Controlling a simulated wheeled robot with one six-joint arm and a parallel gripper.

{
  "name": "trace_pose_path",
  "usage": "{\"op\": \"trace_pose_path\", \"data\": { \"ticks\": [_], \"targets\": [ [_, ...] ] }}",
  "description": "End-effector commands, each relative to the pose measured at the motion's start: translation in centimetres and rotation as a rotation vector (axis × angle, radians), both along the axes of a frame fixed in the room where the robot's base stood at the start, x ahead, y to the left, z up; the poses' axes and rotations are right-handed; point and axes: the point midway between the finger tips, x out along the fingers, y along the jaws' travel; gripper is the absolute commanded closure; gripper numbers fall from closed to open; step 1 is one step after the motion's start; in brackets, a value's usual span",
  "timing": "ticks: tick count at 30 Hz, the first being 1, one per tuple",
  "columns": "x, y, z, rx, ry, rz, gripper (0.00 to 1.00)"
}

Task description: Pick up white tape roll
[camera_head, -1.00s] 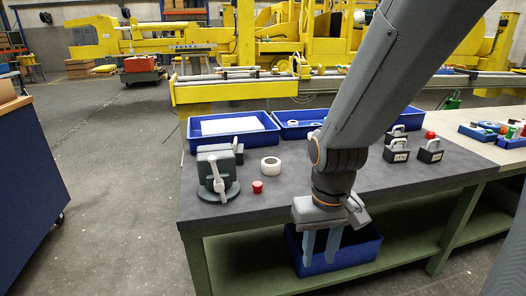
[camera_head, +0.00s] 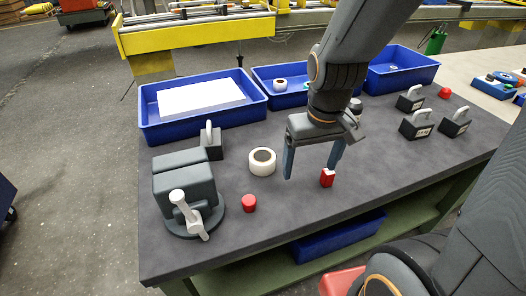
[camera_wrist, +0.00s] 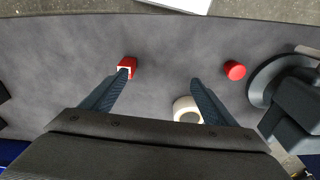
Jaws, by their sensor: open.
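The white tape roll (camera_head: 262,161) lies flat on the dark grey tabletop, between the vise and my gripper in the head view. My gripper (camera_head: 312,176) is open and empty, to the right of the roll and apart from it. In the wrist view the tape roll (camera_wrist: 186,109) shows beside the right finger, which partly hides it. My gripper's fingers (camera_wrist: 152,86) are spread wide there, with bare tabletop between their tips. Another white roll (camera_head: 280,84) lies in the middle blue bin.
A red-and-white block (camera_head: 327,179) stands near one fingertip. A red cap (camera_head: 249,203) and a grey vise (camera_head: 186,190) are left of my gripper. Blue bins (camera_head: 150,128) line the back edge. Dark weights with handles (camera_head: 416,125) stand at the right.

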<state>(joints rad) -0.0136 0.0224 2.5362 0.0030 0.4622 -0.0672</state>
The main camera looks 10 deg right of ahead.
Motion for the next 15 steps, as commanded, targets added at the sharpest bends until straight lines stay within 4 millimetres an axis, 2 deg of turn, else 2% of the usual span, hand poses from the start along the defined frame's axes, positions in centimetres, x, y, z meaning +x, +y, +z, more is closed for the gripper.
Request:
{"op": "trace_pose_path", "data": {
  "ticks": [1,3,9,15],
  "targets": [
    [0.9,0.3,1.7,-0.006,-0.027,0.047,0.20],
    [3.1,1.2,2.9,-0.023,-0.052,0.190,0.20],
    [6.9,4.5,2.4,-0.065,0.005,0.653,0.20],
    [9.9,8.1,1.9,-0.081,0.071,1.121,0.20]
  ]
}}
